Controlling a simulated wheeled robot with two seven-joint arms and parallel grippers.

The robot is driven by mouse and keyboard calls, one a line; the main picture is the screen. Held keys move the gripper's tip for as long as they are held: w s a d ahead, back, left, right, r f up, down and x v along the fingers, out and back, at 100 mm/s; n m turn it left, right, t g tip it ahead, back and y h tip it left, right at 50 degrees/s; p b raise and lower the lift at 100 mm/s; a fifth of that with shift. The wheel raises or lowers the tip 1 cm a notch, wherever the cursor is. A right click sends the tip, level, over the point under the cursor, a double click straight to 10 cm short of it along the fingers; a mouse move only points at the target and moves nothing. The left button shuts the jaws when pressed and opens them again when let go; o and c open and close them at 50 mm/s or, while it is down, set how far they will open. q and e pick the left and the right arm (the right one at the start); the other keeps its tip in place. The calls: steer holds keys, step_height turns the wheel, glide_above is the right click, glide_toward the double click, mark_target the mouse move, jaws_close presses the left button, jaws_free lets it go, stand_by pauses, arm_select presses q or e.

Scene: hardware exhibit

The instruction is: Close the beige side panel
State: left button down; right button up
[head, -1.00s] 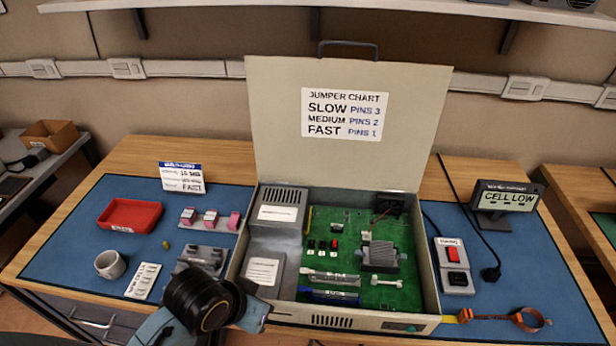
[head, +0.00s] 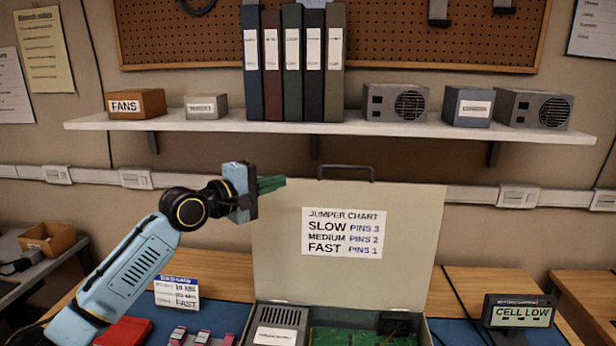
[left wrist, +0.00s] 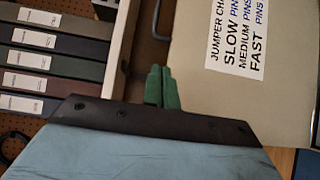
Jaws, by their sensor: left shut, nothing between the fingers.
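The beige side panel (head: 342,274) stands open and upright behind the computer case (head: 424,332) in the head view. It has a handle on its top edge and a jumper chart label on its inner face. The panel also fills the right of the left wrist view (left wrist: 240,95). My left gripper (head: 284,183), with green fingers, is shut and empty near the panel's upper left corner. The fingers also show in the left wrist view (left wrist: 161,88). I cannot tell whether they touch the panel. My right gripper is not in view.
A wall shelf (head: 240,125) with binders (head: 294,60) and boxes runs above the panel. The green circuit board (head: 362,337) shows inside the case. A red tray (head: 123,331) and a sign card (head: 177,292) are at left; a "CELL LOW" display (head: 520,313) is at right.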

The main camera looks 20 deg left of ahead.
arm_select(q)
steer(key=x, duration=1)
steer(key=shift+r+p, duration=0.25)
steer(key=shift+p, duration=0.15)
steer(key=shift+s, duration=0.1)
